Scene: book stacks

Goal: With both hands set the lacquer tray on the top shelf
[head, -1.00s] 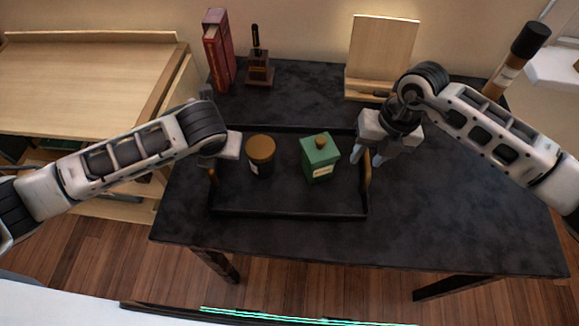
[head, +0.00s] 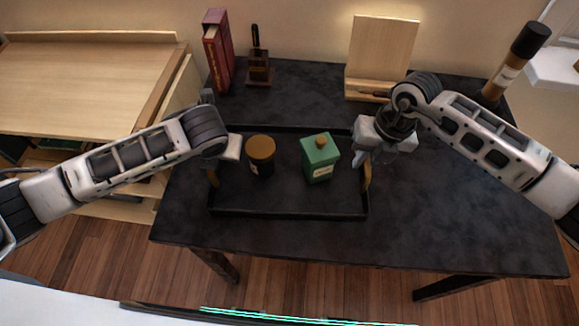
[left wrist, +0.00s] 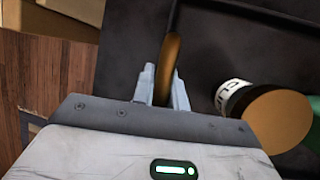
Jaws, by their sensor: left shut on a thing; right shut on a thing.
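The black lacquer tray (head: 290,208) lies on the dark table, with a curved brass-coloured handle at each short side. A dark jar with a brown lid (head: 261,158) and a green canister (head: 320,163) stand upright in it. My left gripper (left wrist: 162,88) is shut on the left handle (left wrist: 170,50); in the head view its fingers are mostly hidden by its wrist. My right gripper (head: 366,155) is at the right handle (head: 367,175) and shut on it. The jar also shows in the left wrist view (left wrist: 277,115). I cannot make out a top shelf.
The dark table (head: 460,220) is clear at the right. Red books (head: 218,50), a pen stand (head: 258,70) and a wooden stand (head: 381,55) are at the back. A wooden desk (head: 85,80) is at the left.

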